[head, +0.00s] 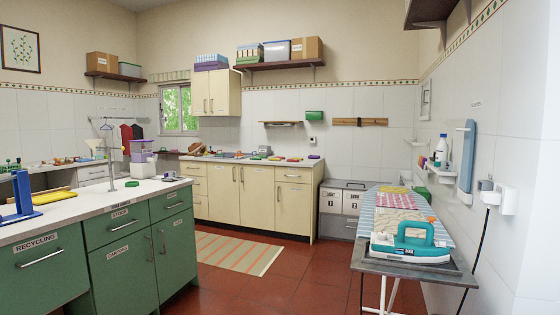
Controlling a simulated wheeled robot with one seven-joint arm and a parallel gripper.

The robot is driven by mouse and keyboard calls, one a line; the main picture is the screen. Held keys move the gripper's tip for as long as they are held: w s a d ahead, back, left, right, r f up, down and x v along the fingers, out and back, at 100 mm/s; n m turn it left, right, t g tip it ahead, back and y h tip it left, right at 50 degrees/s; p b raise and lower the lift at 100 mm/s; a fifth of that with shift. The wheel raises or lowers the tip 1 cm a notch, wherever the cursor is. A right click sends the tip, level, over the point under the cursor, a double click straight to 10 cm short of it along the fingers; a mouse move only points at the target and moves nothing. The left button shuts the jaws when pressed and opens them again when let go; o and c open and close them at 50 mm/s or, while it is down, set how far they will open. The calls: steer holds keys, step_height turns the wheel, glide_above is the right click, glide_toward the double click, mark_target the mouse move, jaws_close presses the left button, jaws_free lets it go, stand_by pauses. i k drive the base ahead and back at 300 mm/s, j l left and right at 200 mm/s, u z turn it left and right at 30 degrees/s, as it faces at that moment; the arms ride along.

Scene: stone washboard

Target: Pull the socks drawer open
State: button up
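The green island at the left has a shut upper drawer (98,230) with a small label (120,214) that looks like "STOCK" or "SOCKS"; it is too small to read surely. A smaller shut drawer (158,207) sits to its right, with a bar handle. Labelled cupboard doors (112,276) are below both. A larger front (35,275) labelled "RECYCLING" is at the far left, shut, with a bar handle. Cream drawers (192,183) in the back counter are also shut. My gripper is not in view.
Red floor (290,270) is open between the island and the ironing table (400,262) at the right. A striped rug (235,252) lies by the cream cabinets. An iron (412,242) stands on the ironing table. A sink tap (108,170) rises from the island.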

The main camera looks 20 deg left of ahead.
mark_target(296, 174)
steer(key=i+j+u, duration=0.65)
steer(key=u, duration=0.25)
steer(key=i+u, duration=0.5)
steer(key=i, duration=0.7)
steer(key=i+j, duration=0.1)
steer(key=i, duration=2.2)
steer(key=i+z, duration=0.3)
steer(key=i, duration=0.25)
steer(key=i+j+z, duration=0.3)
steer(key=i, duration=0.2)
steer(key=i+j+z, duration=0.3)
steer(key=i, duration=0.2)
